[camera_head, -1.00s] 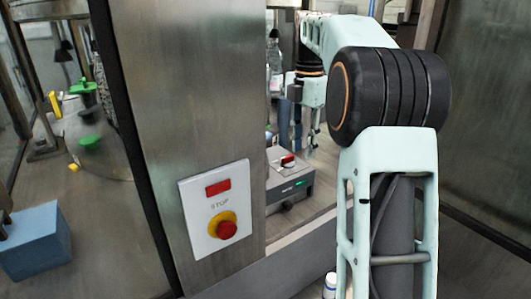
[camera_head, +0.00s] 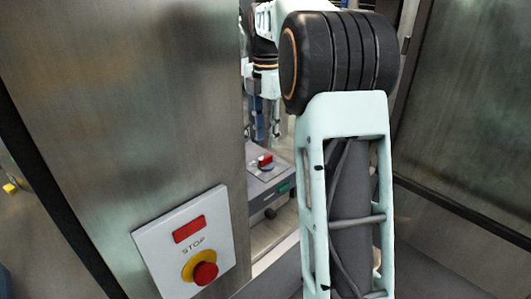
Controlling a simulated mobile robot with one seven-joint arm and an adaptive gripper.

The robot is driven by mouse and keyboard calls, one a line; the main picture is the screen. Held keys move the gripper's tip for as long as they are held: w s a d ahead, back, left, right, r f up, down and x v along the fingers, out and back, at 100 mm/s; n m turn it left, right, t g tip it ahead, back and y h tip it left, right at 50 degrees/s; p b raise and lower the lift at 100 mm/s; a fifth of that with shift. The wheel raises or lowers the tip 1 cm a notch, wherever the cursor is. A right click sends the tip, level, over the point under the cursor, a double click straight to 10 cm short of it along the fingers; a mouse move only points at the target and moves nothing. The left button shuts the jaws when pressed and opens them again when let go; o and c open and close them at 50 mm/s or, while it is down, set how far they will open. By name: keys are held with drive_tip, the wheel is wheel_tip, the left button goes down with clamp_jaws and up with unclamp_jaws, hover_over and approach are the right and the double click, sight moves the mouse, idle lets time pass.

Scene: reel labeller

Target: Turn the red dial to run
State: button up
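The red dial (camera_head: 265,160) sits on a light plate on top of a grey box, seen past the right edge of the steel pillar. The dial is small, and any run marking by it is too small to read. My gripper (camera_head: 267,122) hangs down behind my arm's big black joint, just above the dial in the picture. Its fingers look thin and dark; they are partly hidden, and their opening is unclear. I cannot tell any contact with the dial; a small gap seems to show between them.
A steel pillar (camera_head: 150,110) fills the left. It carries a white STOP panel (camera_head: 150,262) with a red window and a red button (camera_head: 205,273) on a yellow collar. A steel panel (camera_head: 465,110) stands at right.

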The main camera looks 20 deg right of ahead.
sight(266, 157)
wheel_tip(266, 157, down, 6)
drive_tip(key=shift+f, duration=0.15)
drive_tip(key=shift+c, duration=0.3)
clamp_jaws()
